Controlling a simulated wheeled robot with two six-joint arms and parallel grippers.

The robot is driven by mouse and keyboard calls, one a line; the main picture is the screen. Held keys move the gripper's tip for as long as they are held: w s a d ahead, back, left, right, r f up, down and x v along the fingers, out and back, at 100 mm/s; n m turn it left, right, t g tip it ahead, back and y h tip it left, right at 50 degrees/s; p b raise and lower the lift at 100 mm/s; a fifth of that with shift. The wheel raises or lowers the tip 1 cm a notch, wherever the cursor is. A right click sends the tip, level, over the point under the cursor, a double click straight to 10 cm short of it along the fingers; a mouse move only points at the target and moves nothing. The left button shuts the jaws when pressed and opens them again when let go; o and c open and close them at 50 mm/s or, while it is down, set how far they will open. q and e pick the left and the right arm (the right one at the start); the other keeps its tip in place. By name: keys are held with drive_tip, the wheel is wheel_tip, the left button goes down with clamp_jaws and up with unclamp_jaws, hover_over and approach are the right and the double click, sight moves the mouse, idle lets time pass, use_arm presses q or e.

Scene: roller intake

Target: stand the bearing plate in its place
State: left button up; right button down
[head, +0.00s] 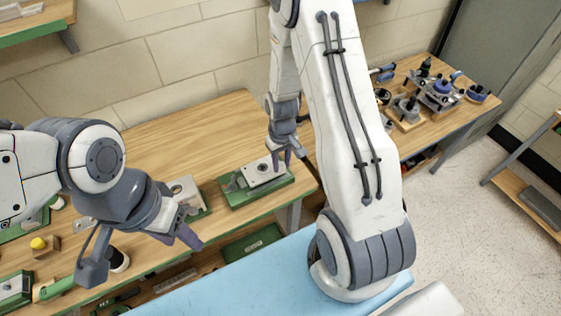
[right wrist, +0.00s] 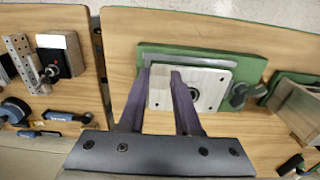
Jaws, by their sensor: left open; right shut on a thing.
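The pale bearing plate (head: 260,174), with a dark round hole, is at the green fixture on the wooden bench in the head view. It also shows in the right wrist view (right wrist: 212,88). My right gripper (head: 283,160) points down at the plate's right part. Its purple fingers (right wrist: 165,75) are shut on the plate and cover some of it. How far the plate touches the green fixture (head: 226,190) is hard to tell. My left gripper (head: 189,226) is open and empty, in front of the bench's near edge.
A second green base with a pale holed block (head: 186,188) stands left of the fixture, close to my left gripper. A dark knob (right wrist: 240,94) sits beside the plate. Another bench (head: 470,112) at the right carries several tools. Bare wood (head: 185,140) lies behind the fixture.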

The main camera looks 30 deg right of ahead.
drive_tip(key=shift+w, duration=0.15)
drive_tip(key=shift+f+b, duration=0.75)
drive_tip(key=shift+f, duration=0.2)
idle(0.3)
drive_tip(key=c, duration=0.9)
unclamp_jaws()
drive_tip(key=shift+r, duration=0.2)
drive_tip(key=shift+r+p, duration=1.35)
drive_tip(key=shift+r, duration=0.05)
drive_tip(key=o, duration=0.5)
